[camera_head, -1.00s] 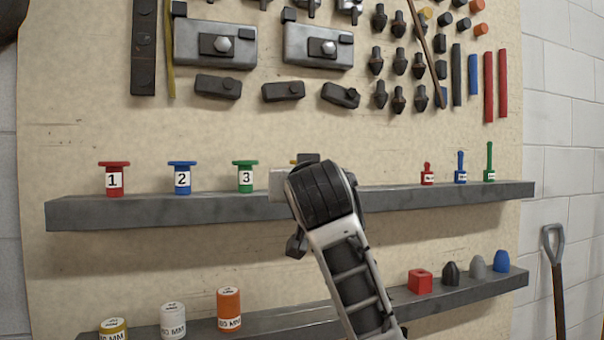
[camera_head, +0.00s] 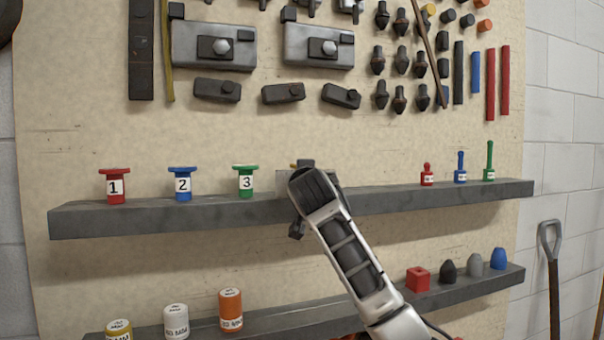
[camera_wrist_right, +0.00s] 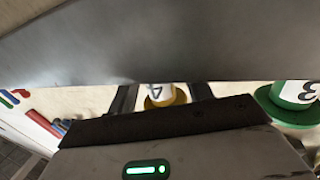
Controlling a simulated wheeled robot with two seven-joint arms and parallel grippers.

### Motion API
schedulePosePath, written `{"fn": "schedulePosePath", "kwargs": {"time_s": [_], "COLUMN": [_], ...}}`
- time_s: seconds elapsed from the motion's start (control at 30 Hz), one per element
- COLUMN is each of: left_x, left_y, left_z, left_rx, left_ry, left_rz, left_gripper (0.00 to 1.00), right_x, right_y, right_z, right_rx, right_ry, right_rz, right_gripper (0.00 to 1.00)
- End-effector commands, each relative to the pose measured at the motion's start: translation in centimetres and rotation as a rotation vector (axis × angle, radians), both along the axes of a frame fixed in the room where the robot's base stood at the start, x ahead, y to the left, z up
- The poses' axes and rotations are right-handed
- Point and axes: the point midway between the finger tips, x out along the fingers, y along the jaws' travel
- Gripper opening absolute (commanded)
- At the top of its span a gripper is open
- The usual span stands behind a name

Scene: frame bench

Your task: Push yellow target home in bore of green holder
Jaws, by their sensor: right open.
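The green holder (camera_head: 246,181), a flanged spool labelled 3, stands upright on the upper shelf. It also shows at the right edge of the right wrist view (camera_wrist_right: 293,108). A yellow flanged piece (camera_wrist_right: 165,98) with a white label appears between the two dark fingers of my right gripper (camera_wrist_right: 163,94). The gripper is open; I cannot tell whether a finger touches the piece. In the head view only a yellow sliver shows, and my right wrist and hand (camera_head: 310,185) hide the rest, just right of the green holder. The green holder's bore is not visible. My left gripper is not in view.
A red spool (camera_head: 115,186) and a blue spool (camera_head: 181,184) stand left on the upper shelf (camera_head: 430,202). Small red, blue and green pegs stand at its right. The lower shelf (camera_head: 270,331) holds cylinders and small blocks. Tools hang on the board above.

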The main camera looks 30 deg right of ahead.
Motion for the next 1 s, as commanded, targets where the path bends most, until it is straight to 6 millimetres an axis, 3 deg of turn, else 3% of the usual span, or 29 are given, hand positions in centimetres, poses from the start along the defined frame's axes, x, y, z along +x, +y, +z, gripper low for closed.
{"fn": "schedulePosePath", "kwargs": {"time_s": [0.17, 0.33, 0.67, 1.0], "left_x": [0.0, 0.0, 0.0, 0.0], "left_y": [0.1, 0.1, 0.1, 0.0], "left_z": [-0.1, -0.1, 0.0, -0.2], "left_rx": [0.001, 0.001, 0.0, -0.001], "left_ry": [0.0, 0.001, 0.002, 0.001], "left_rz": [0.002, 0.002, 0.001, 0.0], "left_gripper": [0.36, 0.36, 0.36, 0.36], "right_x": [0.0, 0.0, 0.0, -0.1], "right_y": [0.0, 0.0, 0.0, 0.1], "right_z": [0.0, 0.0, 0.2, 4.1], "right_rx": [0.0, 0.0, -0.001, 0.001], "right_ry": [-0.001, -0.001, -0.002, -0.005], "right_rz": [0.0, 0.0, 0.0, 0.0], "right_gripper": [0.48, 0.02, 0.02, 0.02]}}
